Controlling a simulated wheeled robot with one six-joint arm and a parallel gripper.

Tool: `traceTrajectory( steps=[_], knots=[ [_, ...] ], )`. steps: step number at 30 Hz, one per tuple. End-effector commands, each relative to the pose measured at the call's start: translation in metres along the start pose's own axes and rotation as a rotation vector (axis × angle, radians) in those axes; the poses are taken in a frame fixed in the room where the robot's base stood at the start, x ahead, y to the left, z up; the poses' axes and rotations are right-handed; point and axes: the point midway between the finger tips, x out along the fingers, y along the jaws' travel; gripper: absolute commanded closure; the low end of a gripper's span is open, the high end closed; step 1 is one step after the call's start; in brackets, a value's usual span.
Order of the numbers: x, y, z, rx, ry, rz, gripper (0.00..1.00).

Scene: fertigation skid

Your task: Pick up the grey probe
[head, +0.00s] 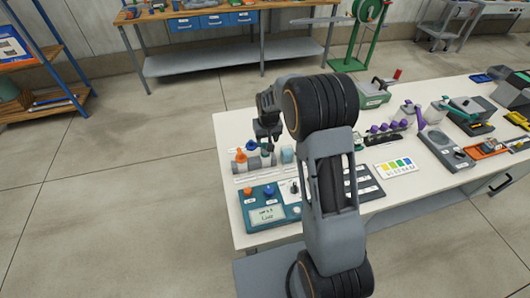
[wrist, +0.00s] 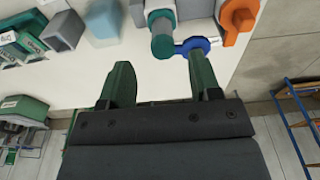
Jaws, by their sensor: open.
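What I take to be the grey probe (wrist: 162,40) shows in the wrist view as a short cylinder with a grey end and a teal part, at top centre.
A pale blue cup (head: 287,155) stands right of the probes. A teal meter (head: 265,212) lies in front, near the bench's left end. A colour chart (head: 394,167) and purple-topped items (head: 385,127) are further right. My arm hides part of the white bench (head: 228,128).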

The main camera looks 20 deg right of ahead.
Motion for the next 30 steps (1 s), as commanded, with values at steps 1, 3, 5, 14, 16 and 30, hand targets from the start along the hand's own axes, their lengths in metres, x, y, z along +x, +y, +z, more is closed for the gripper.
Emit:
traceTrajectory(
  steps=[1, 3, 5, 14, 16, 30],
  knots=[
    [0.004, 0.000, 0.000, 0.000, -0.001, 0.000, 0.43],
    [0.007, 0.000, 0.000, 0.000, -0.001, 0.000, 0.43],
    [0.009, 0.000, 0.000, 0.000, -0.001, 0.000, 0.43],
    [0.042, -0.003, -0.003, 0.000, -0.002, 0.000, 0.43],
    [0.051, -0.003, -0.003, 0.000, -0.002, 0.000, 0.43],
    [0.061, -0.003, -0.003, 0.000, 0.001, 0.000, 0.49]
  ],
)
